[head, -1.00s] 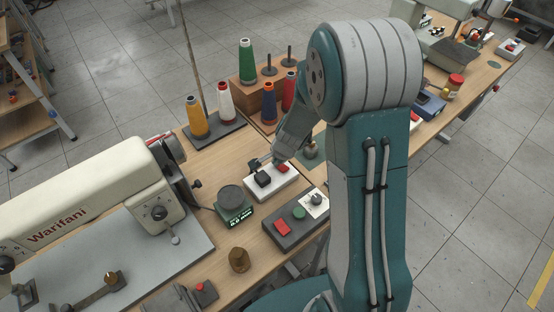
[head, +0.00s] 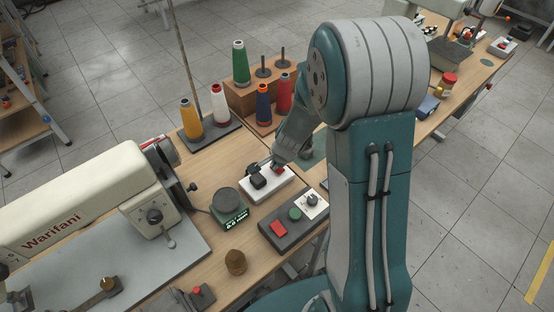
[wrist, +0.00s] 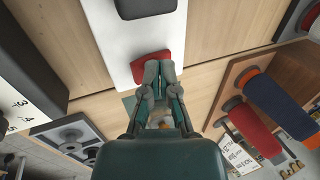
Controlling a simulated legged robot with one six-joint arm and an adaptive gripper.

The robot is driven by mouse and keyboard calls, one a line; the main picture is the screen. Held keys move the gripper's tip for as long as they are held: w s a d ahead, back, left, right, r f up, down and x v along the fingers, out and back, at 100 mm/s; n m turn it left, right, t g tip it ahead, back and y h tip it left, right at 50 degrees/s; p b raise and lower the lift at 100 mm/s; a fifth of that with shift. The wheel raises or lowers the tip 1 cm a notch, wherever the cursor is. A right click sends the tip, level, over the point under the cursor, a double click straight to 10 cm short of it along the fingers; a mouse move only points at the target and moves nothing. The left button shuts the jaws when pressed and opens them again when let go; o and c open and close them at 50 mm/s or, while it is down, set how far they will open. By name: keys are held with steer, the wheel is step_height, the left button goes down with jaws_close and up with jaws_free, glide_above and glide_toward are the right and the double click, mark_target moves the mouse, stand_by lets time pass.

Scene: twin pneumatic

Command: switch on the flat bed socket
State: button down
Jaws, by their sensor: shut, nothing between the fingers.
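The flat bed socket is a white block (head: 268,187) on the wooden table, right of the sewing machine marked "Warifani" (head: 80,220). A black plug (head: 258,182) sits in it, and a red rocker switch (wrist: 152,66) is near its other end. The switch shows only partly in the head view, beside my gripper (head: 275,166). In the wrist view my gripper (wrist: 159,70) is shut and empty, its fingertips overlapping the lower edge of the red switch. I cannot tell whether they touch it. The fingertips hide part of the switch.
A control box (head: 293,222) with red and green buttons and a dial stands in front of the socket. A dark green scale (head: 230,212) is to its left. Thread cones, including a blue one (head: 263,104) and a red one (head: 284,94), stand behind.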

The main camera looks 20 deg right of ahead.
steer(key=v, duration=1.1)
steer(key=shift+s+r, duration=0.15)
steer(key=shift+r, duration=0.1)
steer(key=s+a+r+n+t+h, duration=0.1)
steer(key=s+r+n+t, duration=0.1)
steer(key=s+r+n, duration=1.1)
steer(key=s+r, duration=0.2)
steer(key=s, duration=0.2)
steer(key=shift+s+a+n+h, duration=0.3)
steer(key=shift+s+a, duration=0.05)
steer(key=shift+s, duration=0.05)
